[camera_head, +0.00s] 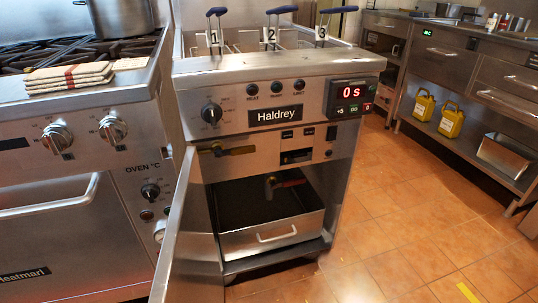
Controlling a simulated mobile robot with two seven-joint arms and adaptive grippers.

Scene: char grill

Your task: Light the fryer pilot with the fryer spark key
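The Haldrey fryer (278,92) stands in the middle, its lower cabinet open and its door (178,235) swung out to the left. Behind the front panel's lower edge a valve with a yellow-brown handle (235,151) sits at the left. Small dark labelled fittings (296,156) sit at the right, with a small round dark part (329,154) beside them. I cannot make out which part is the spark key, nor any pilot flame. Neither of my grippers is in view.
A range with an oven (70,150) adjoins on the left. Tiled floor (410,215) is free at the right, before a counter with yellow jugs (451,120). The timer (351,93) reads 0 s.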

